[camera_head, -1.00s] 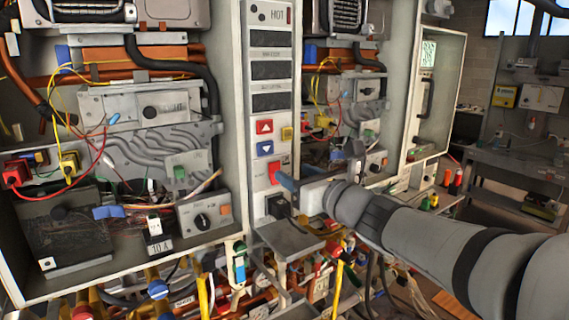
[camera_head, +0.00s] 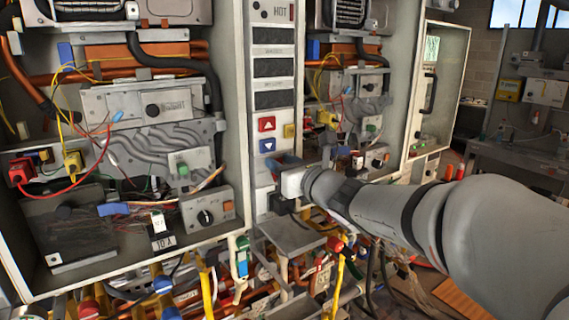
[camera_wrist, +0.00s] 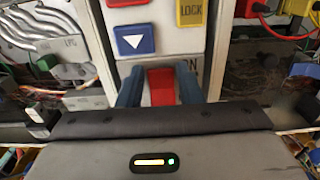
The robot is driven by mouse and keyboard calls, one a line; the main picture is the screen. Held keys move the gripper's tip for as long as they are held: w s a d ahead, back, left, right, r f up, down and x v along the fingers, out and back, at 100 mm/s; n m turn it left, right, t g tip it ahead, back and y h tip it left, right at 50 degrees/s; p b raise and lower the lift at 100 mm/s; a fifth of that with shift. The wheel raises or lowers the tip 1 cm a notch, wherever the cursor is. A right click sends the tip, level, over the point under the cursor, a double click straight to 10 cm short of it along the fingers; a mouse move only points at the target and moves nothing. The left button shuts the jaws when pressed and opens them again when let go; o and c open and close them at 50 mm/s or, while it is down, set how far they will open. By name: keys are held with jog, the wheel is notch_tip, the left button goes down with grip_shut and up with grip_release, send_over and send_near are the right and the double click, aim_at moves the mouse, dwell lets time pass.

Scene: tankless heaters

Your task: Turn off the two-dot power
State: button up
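A red rocker-like switch (camera_wrist: 161,86) shows in the wrist view, low on the grey control panel (camera_wrist: 115,40), beside a partly covered label ending in "N". My gripper (camera_wrist: 160,72) has its two blue fingers apart, one on each side of the red switch. I cannot tell whether they touch it. In the head view my gripper (camera_head: 287,165) is at the lower part of the panel (camera_head: 256,205) and hides the switch there.
Above the switch are a blue down-arrow button (camera_wrist: 135,40) and a yellow LOCK button (camera_wrist: 191,12). A red up-arrow button (camera_head: 266,124) is higher. Open heater cabinets with loose wires flank the panel. A grey ledge (camera_head: 290,232) juts out below my gripper.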

jog(key=c, duration=0.6)
jog(key=shift+f+b, duration=0.25)
jog(key=shift+b, duration=0.7)
jog(key=shift+f+b, duration=0.15)
jog(key=shift+b, duration=0.55)
jog(key=t+y+b, duration=0.1)
jog(key=b, duration=0.4)
jog(key=shift+s+d+f, duration=0.1)
jog(key=shift+f, duration=0.3)
jog(key=t+b, duration=0.1)
jog(key=b, duration=0.5)
jog(key=t+y+b, duration=0.1)
jog(key=b, duration=0.6)
jog(key=shift+s+d+f+t+y, duration=0.1)
jog(key=shift+s+f+t+y, duration=0.1)
jog(key=shift+f+t+y, duration=0.15)
jog(key=shift+b, duration=0.75)
jog(key=shift+t+b, duration=0.35)
jog(key=shift+b, duration=0.8)
jog(key=shift+r+t+y+b, duration=0.25)
jog(key=shift+y+b, duration=0.2)
jog(key=shift+b, duration=0.85)
